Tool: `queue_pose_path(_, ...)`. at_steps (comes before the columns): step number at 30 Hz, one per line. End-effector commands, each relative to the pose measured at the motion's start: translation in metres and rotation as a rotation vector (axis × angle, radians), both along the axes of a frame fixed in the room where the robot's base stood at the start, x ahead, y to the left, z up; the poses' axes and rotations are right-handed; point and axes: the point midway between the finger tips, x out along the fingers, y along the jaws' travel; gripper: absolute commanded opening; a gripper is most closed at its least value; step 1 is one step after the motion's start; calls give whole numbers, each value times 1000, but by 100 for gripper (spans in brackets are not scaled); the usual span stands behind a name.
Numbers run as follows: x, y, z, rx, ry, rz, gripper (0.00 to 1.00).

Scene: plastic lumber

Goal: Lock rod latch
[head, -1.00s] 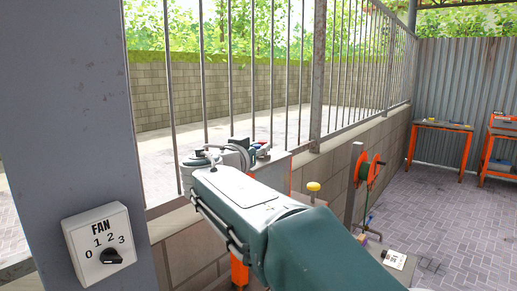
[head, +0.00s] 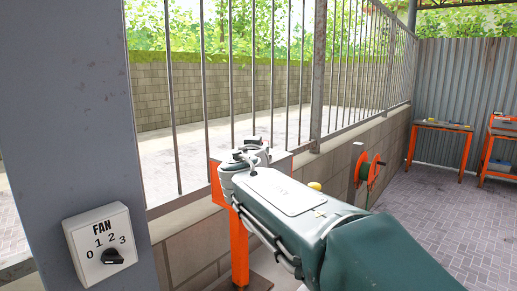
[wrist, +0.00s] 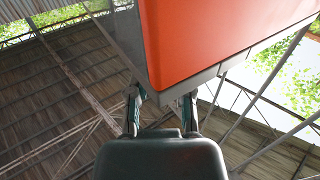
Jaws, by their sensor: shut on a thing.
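My gripper (head: 250,150) is at the top of an orange post with a grey top, mostly hidden behind my own wrist and arm in the head view. In the wrist view my gripper (wrist: 163,100) has its two dark fingers on either side of a grey metal part (wrist: 165,92) at the underside of a large orange body (wrist: 215,40). The fingers are shut on this part, which I take to be the rod latch. How far the latch is turned or slid cannot be seen.
The orange post (head: 239,250) stands by a low block wall with a metal fence (head: 317,75). A fan switch (head: 100,246) is on the grey pillar (head: 70,120) at left. An orange reel (head: 370,172) and a workbench (head: 441,126) stand right. The paved floor there is open.

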Motion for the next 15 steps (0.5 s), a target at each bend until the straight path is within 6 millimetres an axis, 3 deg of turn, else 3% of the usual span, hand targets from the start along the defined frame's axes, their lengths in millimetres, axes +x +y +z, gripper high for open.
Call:
queue_pose_path(9,-1,2,0,1,1,11,0)
queue_pose_path(10,-1,2,0,1,1,11,34)
queue_pose_path(12,-1,2,0,1,1,11,64)
queue_pose_path(15,0,1,0,1,1,10,64)
